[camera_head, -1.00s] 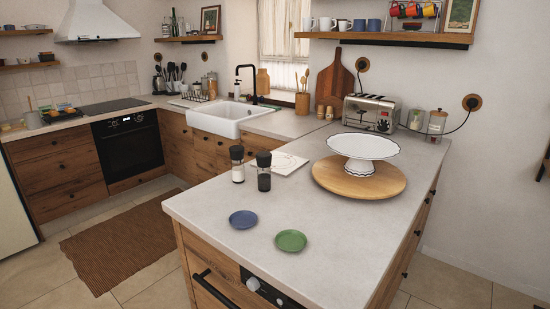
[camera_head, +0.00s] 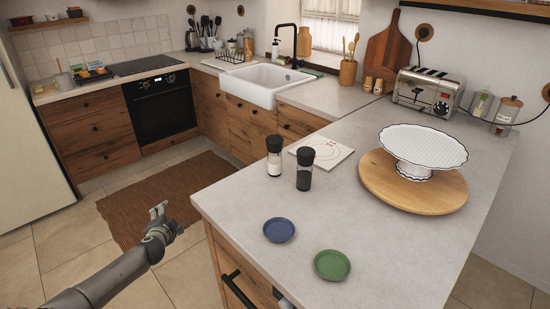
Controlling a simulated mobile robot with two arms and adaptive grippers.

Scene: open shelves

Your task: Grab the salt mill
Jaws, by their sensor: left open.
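Two mills with black tops stand upright near the left edge of the grey counter (camera_head: 390,260). The salt mill (camera_head: 274,158) has pale contents in its clear lower part. The pepper mill (camera_head: 304,168) is dark and stands just to its right, a little nearer. My left gripper (camera_head: 167,216) is open and empty. It is to the left of the counter, in front of the brown rug, well apart from both mills. My right gripper does not show.
A blue plate (camera_head: 279,230) and a green plate (camera_head: 332,265) lie nearer on the counter. A white board (camera_head: 321,152) lies behind the mills. A white cake stand (camera_head: 422,150) on a round wooden board (camera_head: 376,180) stands to the right. The counter's left edge lies between my gripper and the mills.

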